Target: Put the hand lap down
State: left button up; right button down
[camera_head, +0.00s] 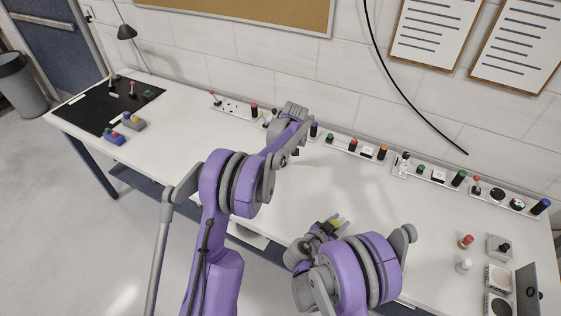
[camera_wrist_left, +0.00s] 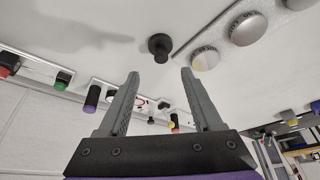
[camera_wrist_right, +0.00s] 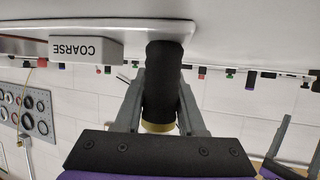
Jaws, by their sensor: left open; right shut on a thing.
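The hand lap shows in the right wrist view as a black cylindrical handle (camera_wrist_right: 165,85) with a yellowish end. My right gripper (camera_wrist_right: 163,80) is shut on this handle. The handle's far end overlaps a white base or bench surface; I cannot tell whether they touch. A light block marked COARSE (camera_wrist_right: 86,50) sits beside it. In the head view, my right gripper (camera_head: 326,230) is low over the bench and its wrist hides most of the lap. My left gripper (camera_wrist_left: 160,76) is open and empty, with a black knob (camera_wrist_left: 160,46) beyond its fingertips.
The white bench (camera_head: 180,120) runs along the wall. A row of small control panels (camera_head: 358,148) lines its back. A black mat (camera_head: 100,108) lies at the far left. Several small fixtures, including a red-topped post (camera_head: 466,241), stand at the right. The left-middle bench is clear.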

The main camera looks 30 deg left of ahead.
pick_arm(q)
jog(key=x, duration=1)
jog(key=shift+a, duration=0.2)
grip_shut()
